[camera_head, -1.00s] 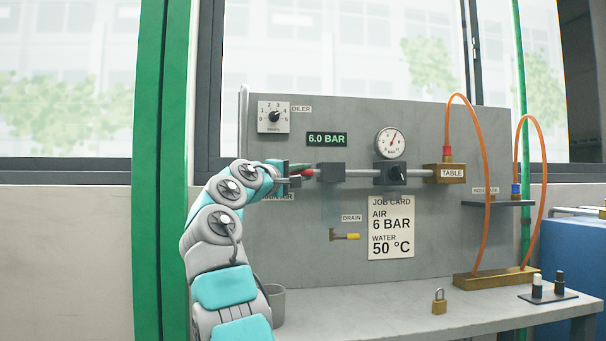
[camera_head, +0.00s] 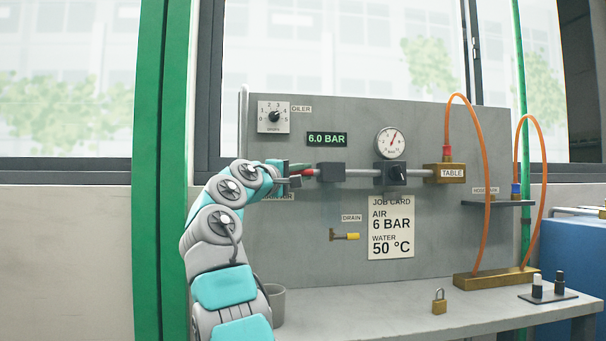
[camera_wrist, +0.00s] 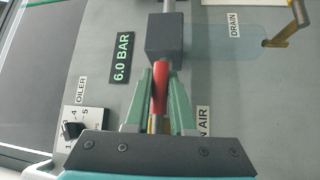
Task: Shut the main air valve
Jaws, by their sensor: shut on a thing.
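The main air valve has a red handle (camera_wrist: 160,88) that shows clearly in the wrist view. It lies along the pipe line, pointing toward the dark block (camera_wrist: 173,37). My gripper (camera_wrist: 160,80) has its two green fingers on either side of the handle, shut on it. In the head view my gripper (camera_head: 297,168) is at the left end of the pipe, and only the red tip of the handle (camera_head: 309,172) shows. The valve body is mostly hidden behind my gripper. The "MAIN AIR" label (camera_wrist: 203,121) is partly covered. The pressure display (camera_head: 326,139) reads 6.0 BAR.
An oiler dial (camera_head: 274,116) is above my gripper. A gauge (camera_head: 391,142), a regulator knob (camera_head: 397,175) and a yellow drain handle (camera_head: 351,237) are to the right.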

